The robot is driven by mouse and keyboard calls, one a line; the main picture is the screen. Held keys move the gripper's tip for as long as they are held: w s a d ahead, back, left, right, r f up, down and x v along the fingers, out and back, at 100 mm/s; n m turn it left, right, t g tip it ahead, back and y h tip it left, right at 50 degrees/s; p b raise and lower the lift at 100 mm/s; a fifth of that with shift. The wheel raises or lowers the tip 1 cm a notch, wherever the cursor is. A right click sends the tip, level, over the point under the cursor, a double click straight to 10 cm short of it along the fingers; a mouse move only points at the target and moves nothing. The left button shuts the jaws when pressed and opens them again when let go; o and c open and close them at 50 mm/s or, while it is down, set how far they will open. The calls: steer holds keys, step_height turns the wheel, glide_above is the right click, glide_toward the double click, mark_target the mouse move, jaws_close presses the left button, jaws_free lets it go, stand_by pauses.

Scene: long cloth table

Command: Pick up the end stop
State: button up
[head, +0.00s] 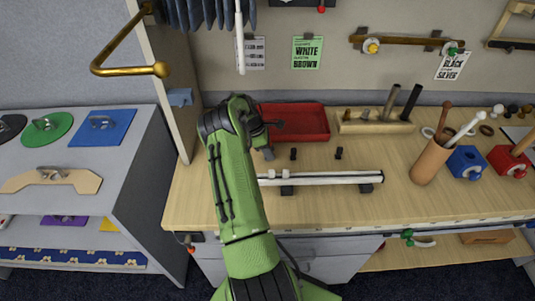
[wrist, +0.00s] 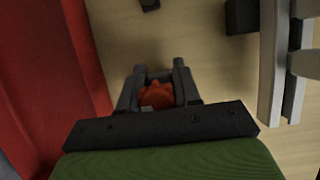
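My gripper (wrist: 159,66) points down over the table; its two dark fingers stand apart in the wrist view. A red-orange piece (wrist: 157,95) with a dark edge shows between them, perhaps the end stop; I cannot tell whether the fingers touch it. In the head view my gripper (head: 268,150) is in front of the red tray's near left corner, and my arm hides what is under it. Two small black blocks (head: 293,154) (head: 339,153) stand on the table to its right; a dark block also shows in the wrist view (wrist: 149,4).
The red tray (head: 300,107) lies close behind my gripper; its wall fills the left of the wrist view (wrist: 85,50). A white rail (head: 330,178) on dark feet lies in front. A wooden rack (head: 372,127) and a brown cup (head: 430,162) stand to the right.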

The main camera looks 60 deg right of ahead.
steer(key=c, duration=0.4)
steer(key=shift+r, duration=0.15)
steer(key=shift+r, duration=0.35)
steer(key=w+a, duration=0.1)
steer(key=w, duration=0.1)
steer(key=w+a, duration=0.1)
steer(key=w, duration=0.1)
steer(key=w+a, duration=0.1)
steer(key=w, duration=0.2)
steer(key=shift+a+b, duration=0.25)
steer(key=shift+b, duration=0.1)
step_height(320, 180, up, 14)
steer(key=shift+r+p, duration=0.1)
steer(key=shift+p, duration=0.5)
